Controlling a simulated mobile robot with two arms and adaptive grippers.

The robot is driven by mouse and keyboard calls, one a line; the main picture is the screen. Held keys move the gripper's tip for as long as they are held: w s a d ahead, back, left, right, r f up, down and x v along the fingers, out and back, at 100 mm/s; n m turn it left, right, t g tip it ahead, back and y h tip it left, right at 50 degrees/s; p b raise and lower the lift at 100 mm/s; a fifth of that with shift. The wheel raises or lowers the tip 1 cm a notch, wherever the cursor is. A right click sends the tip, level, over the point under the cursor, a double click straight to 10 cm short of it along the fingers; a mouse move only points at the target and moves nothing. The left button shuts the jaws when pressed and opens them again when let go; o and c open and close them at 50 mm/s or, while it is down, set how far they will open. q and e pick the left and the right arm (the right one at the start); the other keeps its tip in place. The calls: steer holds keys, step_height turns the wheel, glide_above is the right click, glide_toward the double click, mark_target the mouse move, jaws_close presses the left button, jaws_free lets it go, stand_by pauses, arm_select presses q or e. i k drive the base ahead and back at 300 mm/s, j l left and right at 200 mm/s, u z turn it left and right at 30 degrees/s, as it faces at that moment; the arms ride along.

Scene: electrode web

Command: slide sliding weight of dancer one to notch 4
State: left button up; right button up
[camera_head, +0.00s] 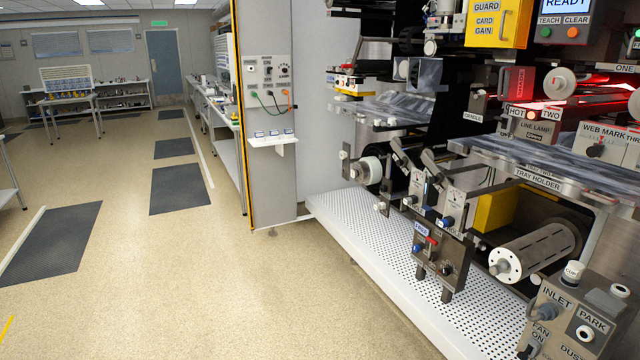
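Neither of my grippers shows in the head view. Two dark slanted levers, a left one (401,157) and a right one (433,172), stand above the white perforated deck on the machine. Upright plates with blue knobs, a left plate (417,183) and a right plate (453,208), stand just below them. These may belong to the dancers, but I cannot read a label naming dancer one. I cannot make out the sliding weight or its notch numbers at this size.
The white perforated deck (375,243) runs along the machine's front. A control box (437,256) stands on it. A slotted roller (535,252) and an inlet and park box (572,322) are at the lower right.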

mark_target(403, 162)
steer(key=i+j+z, duration=0.1)
steer(key=i+z, duration=0.15)
steer(key=i, duration=0.2)
steer(key=i+j+z, duration=0.15)
steer(key=i+z, duration=0.15)
steer(key=i, duration=0.15)
steer(key=i+j+z, duration=0.25)
steer(key=i+j, duration=0.05)
steer(key=i, duration=0.1)
